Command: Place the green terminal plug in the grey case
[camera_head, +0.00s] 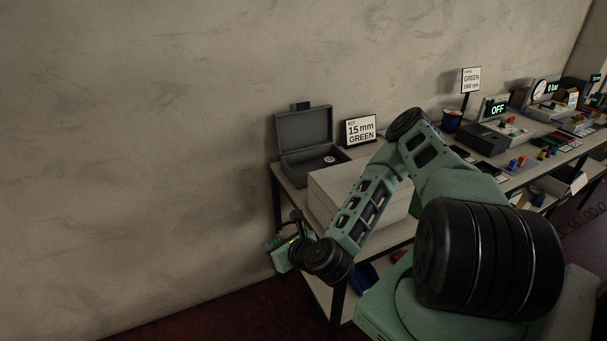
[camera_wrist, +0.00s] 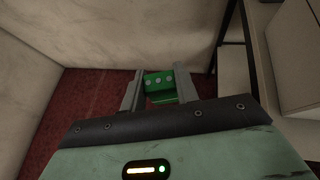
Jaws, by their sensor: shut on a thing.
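The green terminal plug (camera_wrist: 160,86) is a small green block with pale round dots on its face. It sits between the two fingers of my gripper (camera_wrist: 161,92) in the wrist view, and the fingers are shut on it. In the head view my gripper (camera_head: 277,244) hangs low beside the left end of the table, off the tabletop, and the plug is hard to make out there. The grey case (camera_head: 304,132) stands open on the table's left end, lid up at the back. A small round pale item (camera_head: 329,159) shows in it.
A sign reading "15 mm GREEN" (camera_head: 361,130) stands right of the case. A large pale box (camera_head: 330,193) is in front of the case, close to my arm. The table leg (camera_wrist: 244,50) is right of my gripper in the wrist view. Other equipment fills the table's right side.

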